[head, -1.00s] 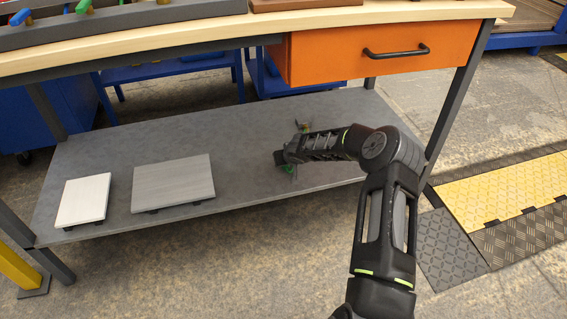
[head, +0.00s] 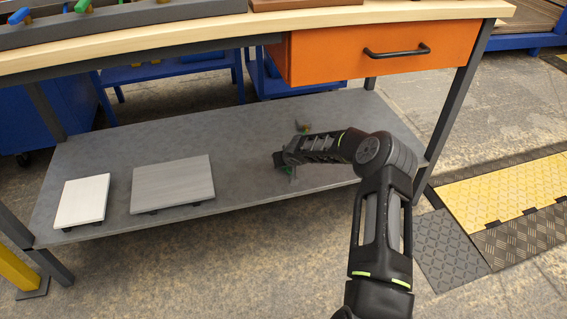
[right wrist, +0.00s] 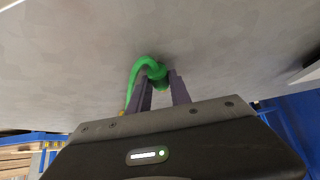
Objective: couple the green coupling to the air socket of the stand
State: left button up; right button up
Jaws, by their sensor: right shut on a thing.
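My right gripper (right wrist: 160,88) is low over the grey shelf under the workbench. In the right wrist view its two dark fingers are closed around a green piece (right wrist: 157,72), which looks like the green coupling with a curved green hose running off to the left. A small brass-coloured end shows beside the left finger. My left gripper is out of view.
The lower shelf (head: 240,140) carries a white board (head: 83,200) and a grey board (head: 173,183) at the left. The bench top and an orange drawer (head: 375,50) overhang it. A bench leg (head: 450,110) stands right of my arm.

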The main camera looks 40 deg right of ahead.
grip_shut()
jog(key=shift+r+p, duration=1.8)
jog(key=shift+r, duration=1.25)
